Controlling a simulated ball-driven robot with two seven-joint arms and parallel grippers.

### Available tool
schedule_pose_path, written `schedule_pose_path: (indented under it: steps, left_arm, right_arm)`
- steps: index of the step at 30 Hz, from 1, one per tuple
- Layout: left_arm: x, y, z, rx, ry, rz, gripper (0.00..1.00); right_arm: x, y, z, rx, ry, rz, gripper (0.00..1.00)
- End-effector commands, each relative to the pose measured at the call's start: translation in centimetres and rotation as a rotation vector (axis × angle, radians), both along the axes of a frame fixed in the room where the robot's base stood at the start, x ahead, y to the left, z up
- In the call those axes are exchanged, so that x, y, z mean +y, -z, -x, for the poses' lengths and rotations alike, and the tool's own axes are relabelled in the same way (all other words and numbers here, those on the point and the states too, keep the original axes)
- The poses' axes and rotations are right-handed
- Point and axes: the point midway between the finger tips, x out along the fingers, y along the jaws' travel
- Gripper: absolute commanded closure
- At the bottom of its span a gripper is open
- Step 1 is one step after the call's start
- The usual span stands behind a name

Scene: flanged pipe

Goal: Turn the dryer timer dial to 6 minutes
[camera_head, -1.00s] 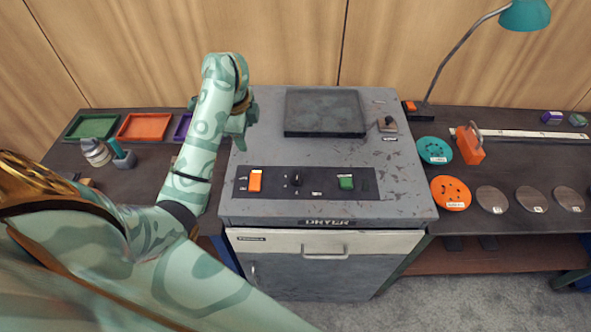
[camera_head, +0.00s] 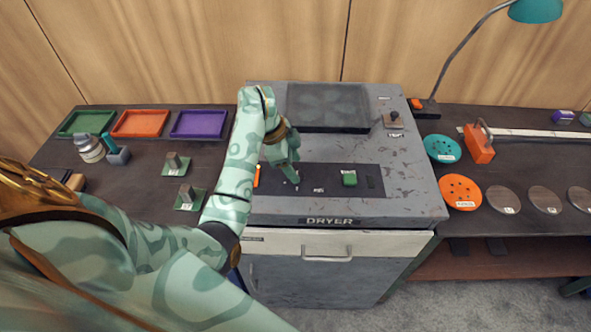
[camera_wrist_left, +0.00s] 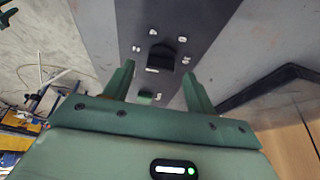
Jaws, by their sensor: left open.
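The dryer (camera_head: 420,205) stands in the middle with a dark control panel (camera_head: 335,187) on its top. My left gripper (camera_head: 293,177) is open over the panel, covering the timer dial in the head view. In the left wrist view the black timer dial (camera_wrist_left: 160,58) sits on the panel with small white labels around it. It shows just beyond and between the spread fingers of my left gripper (camera_wrist_left: 158,78), apparently with nothing between them. The label numbers are too small to read surely. My right gripper is not in view.
An orange switch (camera_head: 257,176) is partly hidden left of my gripper; a green button (camera_head: 349,179) lies right of it. A dark square plate (camera_head: 327,107) and a small knob (camera_head: 394,120) are farther back. Trays, discs and a lamp (camera_head: 535,10) occupy the side tables.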

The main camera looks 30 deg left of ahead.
Motion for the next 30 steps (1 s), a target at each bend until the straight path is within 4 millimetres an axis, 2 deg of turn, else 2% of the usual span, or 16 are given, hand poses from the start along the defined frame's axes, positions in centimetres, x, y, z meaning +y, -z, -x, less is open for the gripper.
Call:
schedule_pose_path:
  steps: [4, 13, 18, 30]
  left_arm:
    - [-0.42, 1.13, -0.25, 0.0, 0.0, 0.0, 0.44]
    - [-0.49, 1.26, -0.28, -0.001, 0.0, 0.0, 0.44]
    - [-0.47, 1.25, -0.29, -0.001, 0.0, 0.0, 0.88]
    - [-0.49, 1.02, -0.36, -0.001, 0.052, 0.002, 0.88]
  right_arm:
    - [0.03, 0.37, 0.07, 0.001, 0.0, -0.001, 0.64]
    - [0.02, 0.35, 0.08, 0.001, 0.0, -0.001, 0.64]
    - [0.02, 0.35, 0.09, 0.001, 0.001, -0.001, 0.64]
    - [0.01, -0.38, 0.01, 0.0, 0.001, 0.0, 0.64]
